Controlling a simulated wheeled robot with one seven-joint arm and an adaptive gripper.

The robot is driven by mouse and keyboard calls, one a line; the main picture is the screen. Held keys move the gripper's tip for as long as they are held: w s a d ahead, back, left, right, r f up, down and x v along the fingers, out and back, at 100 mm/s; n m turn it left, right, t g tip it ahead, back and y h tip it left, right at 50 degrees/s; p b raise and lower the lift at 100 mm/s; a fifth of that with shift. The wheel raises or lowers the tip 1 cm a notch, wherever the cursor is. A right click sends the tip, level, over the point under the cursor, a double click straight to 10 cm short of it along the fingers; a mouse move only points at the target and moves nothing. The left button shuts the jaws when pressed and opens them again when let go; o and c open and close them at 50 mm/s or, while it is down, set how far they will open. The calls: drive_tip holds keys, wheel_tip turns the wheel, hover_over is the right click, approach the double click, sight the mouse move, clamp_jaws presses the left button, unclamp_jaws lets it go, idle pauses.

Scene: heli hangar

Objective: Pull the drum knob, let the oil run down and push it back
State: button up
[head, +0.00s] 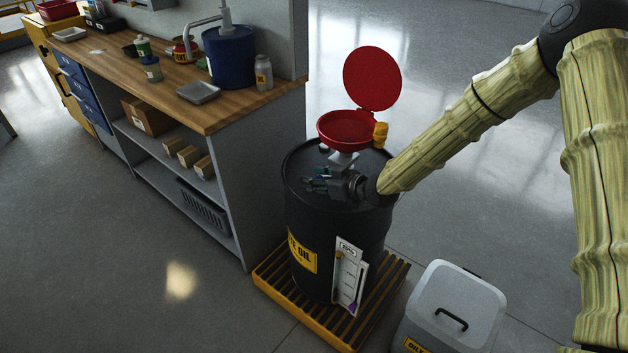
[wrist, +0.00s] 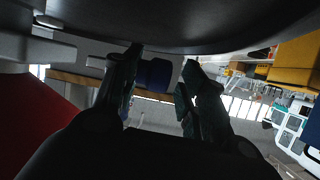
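The black oil drum (head: 318,225) stands on a yellow slatted pallet, with a red funnel (head: 338,130) and its raised round lid on top. My gripper (head: 318,182) reaches in from the right, low over the drum top in front of the funnel's pale neck (head: 343,160). In the wrist view, which looks upside down, a dark blue knob (wrist: 155,73) lies between the fingertips of my gripper (wrist: 160,85). A grey stem runs from it toward the neck. The left finger overlaps the knob; a narrow gap shows at the right finger. Oil inside the funnel cannot be made out.
A workbench (head: 205,115) with a blue container (head: 230,55) and small cans stands left of the drum. A grey lidded bin (head: 455,300) stands at front right. A yellow piece (head: 380,135) sits beside the funnel. The pallet (head: 285,290) edges the drum; floor at front left is clear.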

drive_tip(key=v, duration=1.1)
drive_tip(key=shift+s+d, duration=0.15)
drive_tip(key=shift+s, duration=0.05)
